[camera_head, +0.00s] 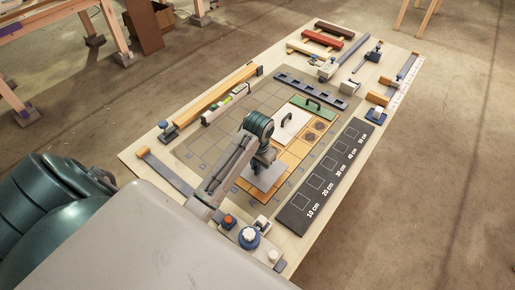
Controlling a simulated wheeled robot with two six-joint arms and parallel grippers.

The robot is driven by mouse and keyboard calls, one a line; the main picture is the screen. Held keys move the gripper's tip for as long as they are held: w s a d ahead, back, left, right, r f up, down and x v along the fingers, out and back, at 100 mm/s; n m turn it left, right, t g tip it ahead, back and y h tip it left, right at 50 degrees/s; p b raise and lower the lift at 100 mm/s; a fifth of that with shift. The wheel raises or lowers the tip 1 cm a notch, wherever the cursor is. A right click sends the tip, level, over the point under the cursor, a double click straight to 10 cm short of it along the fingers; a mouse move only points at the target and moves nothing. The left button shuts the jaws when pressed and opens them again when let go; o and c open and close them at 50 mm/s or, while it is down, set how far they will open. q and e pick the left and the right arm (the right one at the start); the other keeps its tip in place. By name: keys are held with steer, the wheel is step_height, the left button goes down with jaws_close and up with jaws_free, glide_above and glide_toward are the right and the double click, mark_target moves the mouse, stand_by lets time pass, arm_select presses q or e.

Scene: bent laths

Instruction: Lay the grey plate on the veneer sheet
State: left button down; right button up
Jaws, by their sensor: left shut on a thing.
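My left gripper (264,161) reaches in from the left and points down. It is shut on the grey plate (269,178), a pale flat square, seemingly by a handle that the gripper hides. The plate is over the near end of the orange-tan veneer sheet (290,160); I cannot tell whether it touches the sheet. My right gripper is not in view.
A dark strip marked in centimetres (325,180) lies right of the sheet. A wooden bar (213,100) and a level (226,104) lie left.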

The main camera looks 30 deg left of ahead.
arm_select(q)
steer(key=shift+f+p, duration=0.6)
steer(key=shift+f, duration=1.65)
steer(key=shift+s, duration=0.1)
steer(key=c, duration=1.8)
jaws_free()
steer(key=shift+f, duration=0.1)
steer(key=shift+c, duration=0.2)
steer(key=o, duration=0.4)
